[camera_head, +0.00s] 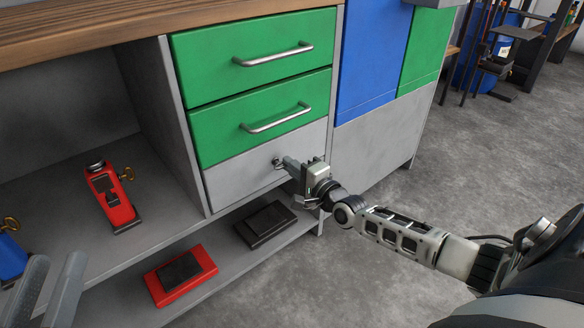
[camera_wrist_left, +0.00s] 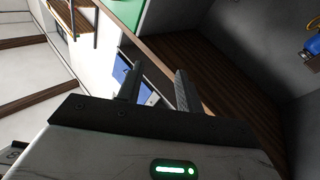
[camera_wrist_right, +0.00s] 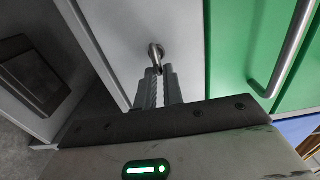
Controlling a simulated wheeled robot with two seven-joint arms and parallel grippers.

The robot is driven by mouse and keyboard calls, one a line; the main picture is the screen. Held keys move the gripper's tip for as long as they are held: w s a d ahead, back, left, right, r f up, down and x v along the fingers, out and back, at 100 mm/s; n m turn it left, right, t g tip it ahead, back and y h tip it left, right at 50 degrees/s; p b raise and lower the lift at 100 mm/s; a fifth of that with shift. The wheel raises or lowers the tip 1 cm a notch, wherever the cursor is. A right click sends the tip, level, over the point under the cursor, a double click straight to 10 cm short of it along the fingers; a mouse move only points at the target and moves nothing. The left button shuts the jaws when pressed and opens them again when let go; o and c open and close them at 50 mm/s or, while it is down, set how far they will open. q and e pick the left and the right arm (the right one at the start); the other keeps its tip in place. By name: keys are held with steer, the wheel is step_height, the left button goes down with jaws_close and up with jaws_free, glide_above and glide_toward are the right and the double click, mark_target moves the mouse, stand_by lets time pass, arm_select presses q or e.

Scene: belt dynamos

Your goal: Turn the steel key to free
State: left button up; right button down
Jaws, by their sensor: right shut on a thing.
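The steel key (camera_wrist_right: 156,54) shows in the right wrist view as a small metal head at the lock on the front of the grey drawer (camera_head: 240,181). In the head view, the lock spot (camera_head: 276,161) is a small dark metal piece on the drawer, just left of my right fingertips. My right gripper (camera_head: 287,164) is shut on the key; its fingers hide part of it in the right wrist view (camera_wrist_right: 161,75). My left gripper (camera_head: 50,285) is at the lower left of the head view. It is open and empty in the left wrist view (camera_wrist_left: 157,82).
Two green drawers with bar handles (camera_head: 275,54) sit above the grey drawer. A red device (camera_head: 113,205) with a brass key stands on the left shelf, with a blue one (camera_head: 10,258) nearer. A red box (camera_head: 182,276) and black box (camera_head: 265,224) lie on the lower shelf.

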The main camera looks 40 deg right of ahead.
steer(key=shift+f, duration=0.1)
steer(key=c, duration=1.5)
jaws_free()
arm_select(q)
steer(key=shift+r, duration=0.1)
arm_select(e)
steer(key=shift+s, duration=0.1)
